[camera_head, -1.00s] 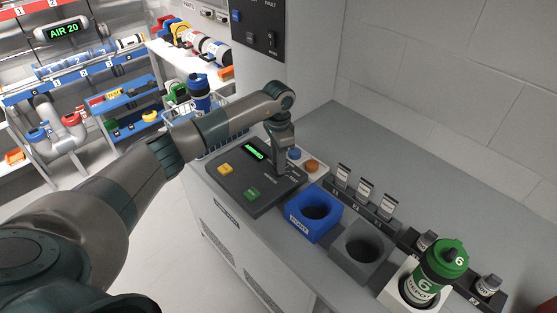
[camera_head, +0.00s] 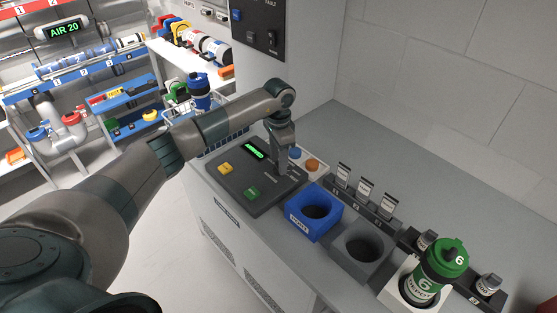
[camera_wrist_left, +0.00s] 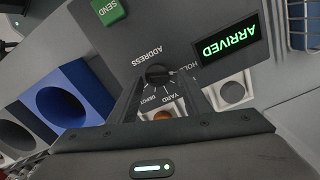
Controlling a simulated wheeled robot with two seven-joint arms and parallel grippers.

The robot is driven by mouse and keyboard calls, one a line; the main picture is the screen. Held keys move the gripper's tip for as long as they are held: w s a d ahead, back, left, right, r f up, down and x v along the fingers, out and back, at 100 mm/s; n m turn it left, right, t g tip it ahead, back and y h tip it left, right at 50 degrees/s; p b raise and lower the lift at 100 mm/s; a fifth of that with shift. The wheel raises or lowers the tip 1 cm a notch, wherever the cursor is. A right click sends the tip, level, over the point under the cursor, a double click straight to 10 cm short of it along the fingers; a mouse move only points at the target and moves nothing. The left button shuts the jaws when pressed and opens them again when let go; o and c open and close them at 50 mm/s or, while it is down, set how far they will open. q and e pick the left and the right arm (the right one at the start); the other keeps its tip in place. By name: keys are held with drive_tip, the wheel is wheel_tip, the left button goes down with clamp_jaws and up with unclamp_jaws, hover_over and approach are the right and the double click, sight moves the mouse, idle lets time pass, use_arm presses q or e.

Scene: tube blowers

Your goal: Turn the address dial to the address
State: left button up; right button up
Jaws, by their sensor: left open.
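The address dial (camera_wrist_left: 158,75) is a small black knob on the dark control panel (camera_wrist_left: 120,45), under the printed word ADDRESS. The labels DEPOT, YARD and a partly covered HOLD stand around it. I cannot tell clearly which label its pointer faces. My left gripper (camera_wrist_left: 161,78) is open, with one finger on each side of the dial; I cannot tell whether they touch it. In the head view my left gripper (camera_head: 283,168) points down over the panel and hides the dial. My right gripper is not in view.
The panel has a green SEND button (camera_wrist_left: 109,11), a yellow button (camera_head: 225,169) and a green display (camera_wrist_left: 224,43) reading ARRIVED. A blue socket (camera_head: 314,212), a grey socket (camera_head: 362,250) and a green-capped canister (camera_head: 437,268) stand nearby on the counter.

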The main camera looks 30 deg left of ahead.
use_arm(q)
wheel_tip(320, 180, up, 17)
idle(0.6)
idle(0.7)
